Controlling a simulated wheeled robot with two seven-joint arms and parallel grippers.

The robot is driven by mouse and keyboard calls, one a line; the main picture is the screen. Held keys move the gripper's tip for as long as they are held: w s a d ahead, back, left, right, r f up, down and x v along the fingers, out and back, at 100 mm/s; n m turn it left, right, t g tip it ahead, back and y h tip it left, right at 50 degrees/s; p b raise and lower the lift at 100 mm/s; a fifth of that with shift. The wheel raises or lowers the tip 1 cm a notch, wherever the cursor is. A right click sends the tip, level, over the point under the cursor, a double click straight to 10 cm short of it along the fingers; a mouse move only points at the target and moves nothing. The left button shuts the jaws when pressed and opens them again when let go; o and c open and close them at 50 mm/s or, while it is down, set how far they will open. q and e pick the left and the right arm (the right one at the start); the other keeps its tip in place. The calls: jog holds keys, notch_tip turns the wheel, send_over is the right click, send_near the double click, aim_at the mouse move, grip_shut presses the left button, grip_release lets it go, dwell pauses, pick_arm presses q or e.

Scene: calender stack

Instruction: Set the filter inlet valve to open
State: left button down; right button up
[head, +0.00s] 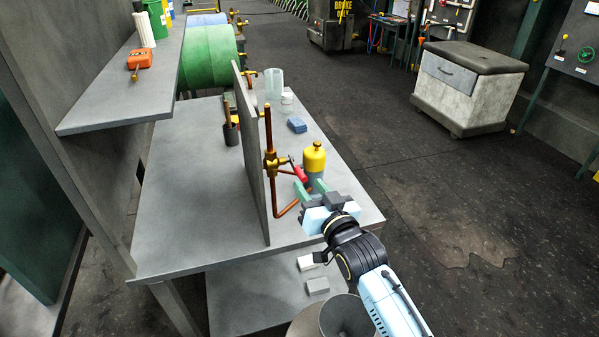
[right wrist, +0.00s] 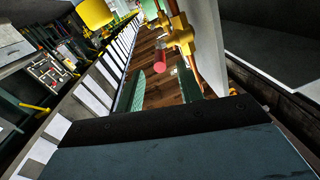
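The filter inlet valve is a brass body (head: 271,164) on a copper pipe beside an upright grey panel, with a red-gripped handle (head: 299,174) pointing right and toward me. A yellow-topped filter canister (head: 314,158) stands just right of it. My right gripper (head: 310,186) is open, its green fingers reaching toward the handle. In the right wrist view the red handle end (right wrist: 162,64) shows in line with the gap between the open fingers (right wrist: 162,88), and the brass valve (right wrist: 181,36) is beyond. Contact cannot be told. My left gripper is not in view.
The grey panel (head: 251,150) stands close left of the valve. A blue block (head: 297,125) and a clear beaker (head: 274,84) are farther back on the bench (head: 190,215). A shelf (head: 125,92) overhangs at left.

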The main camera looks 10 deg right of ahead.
aim_at(300, 170)
jog(key=x, duration=0.6)
jog(key=shift+w, duration=0.25)
grip_shut()
